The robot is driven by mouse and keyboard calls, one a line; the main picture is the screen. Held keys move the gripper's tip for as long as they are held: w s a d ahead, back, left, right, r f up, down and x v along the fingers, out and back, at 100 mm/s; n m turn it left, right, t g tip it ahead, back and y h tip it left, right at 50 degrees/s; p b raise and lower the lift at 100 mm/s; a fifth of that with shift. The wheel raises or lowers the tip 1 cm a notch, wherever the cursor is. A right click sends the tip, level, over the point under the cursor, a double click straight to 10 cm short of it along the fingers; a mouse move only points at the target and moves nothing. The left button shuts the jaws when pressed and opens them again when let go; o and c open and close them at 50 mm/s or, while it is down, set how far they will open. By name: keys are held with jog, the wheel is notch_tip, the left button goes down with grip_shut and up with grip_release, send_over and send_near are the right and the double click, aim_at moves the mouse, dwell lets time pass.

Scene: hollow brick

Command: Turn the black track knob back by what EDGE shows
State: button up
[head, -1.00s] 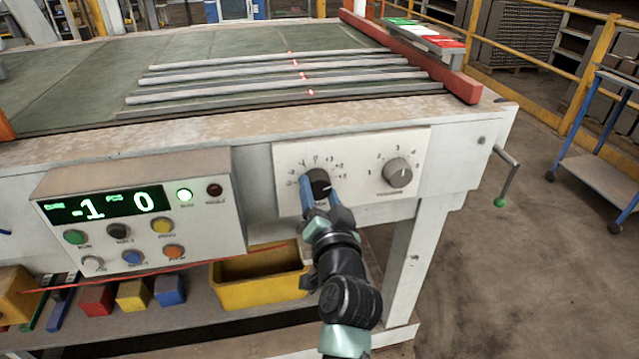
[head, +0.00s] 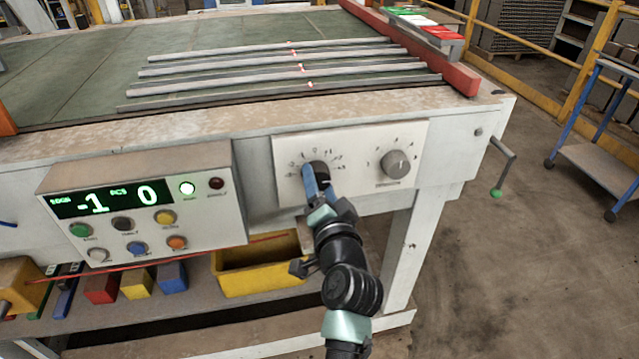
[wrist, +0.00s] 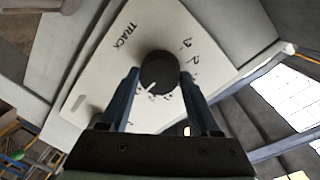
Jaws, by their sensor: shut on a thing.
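The black track knob (head: 319,169) sits on the left of a white plate with a number scale around it. In the wrist view the knob (wrist: 160,72) has a white pointer line, and the word TRACK is printed beside it. My gripper (head: 314,181) is shut on the knob, one blue finger on each side; the fingers also show in the wrist view (wrist: 164,88). The fingers and arm hide part of the knob and scale in the head view. The display (head: 112,198) reads EDGE -1 and PCS 0.
A grey knob (head: 395,164) is to the right on the same plate. A control box with several coloured buttons (head: 165,217) is left of my arm. A yellow bin (head: 262,280) stands on the shelf below. A crank handle (head: 503,165) sticks out at the right.

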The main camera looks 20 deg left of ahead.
jog(key=o, duration=1.4)
jog(key=shift+c, duration=0.2)
jog(key=shift+s+d, duration=0.1)
jog(key=v, duration=1.2)
jog(key=shift+s+d, duration=0.15)
jog(key=shift+s, duration=0.2)
jog(key=w+d+r+n+t+h, duration=0.1)
jog(key=d+r+n+t+h, duration=0.15)
jog(key=r, duration=0.95)
jog(key=d+r+n+t+h, duration=0.1)
jog(key=d+r+t, duration=0.25)
jog(key=r, duration=0.85)
jog(key=s+d+r+t+h+p, duration=0.1)
jog(key=s+d+r+t+h, duration=0.1)
jog(key=s+r, duration=0.35)
jog(key=s+d+r+t+h, duration=0.2)
jog(key=r+t, duration=0.1)
jog(key=r, duration=0.6)
jog(key=s+d+r+t+h+p, duration=0.1)
jog(key=s+d+r+t+h, duration=0.1)
jog(key=s+r, duration=0.35)
notch_tip(320, 180, up, 13)
jog(key=w+p, duration=0.2)
jog(key=p, duration=1.1)
jog(key=shift+w+a+r, duration=0.15)
jog(key=shift+a+r, duration=0.05)
jog(key=shift+a, duration=0.05)
